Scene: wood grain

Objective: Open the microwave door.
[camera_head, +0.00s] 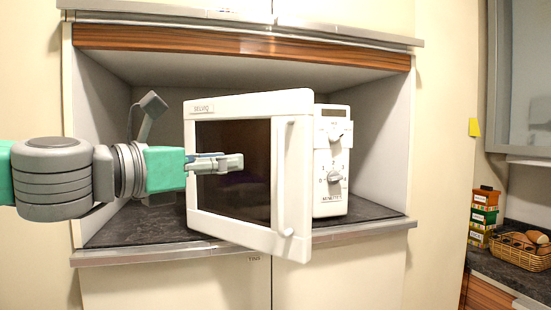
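The white microwave (333,190) stands in a cabinet niche, its control panel with dials facing me on the right. Its door (292,160) is partly open, with its right edge swung out toward me past the shelf's front edge. The door has a dark window (240,200) and a white vertical handle (281,180) near its right edge. My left gripper (238,162) is in front of the window, left of the handle and apart from it. Its fingers are seen from the side, so their opening is unclear. My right gripper is out of view.
The dark shelf (140,228) has a metal front edge, with niche walls on both sides. On a counter at the far right are a wicker basket (520,252) and stacked coloured boxes (483,215). The area right of the door, before the cabinet, is clear.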

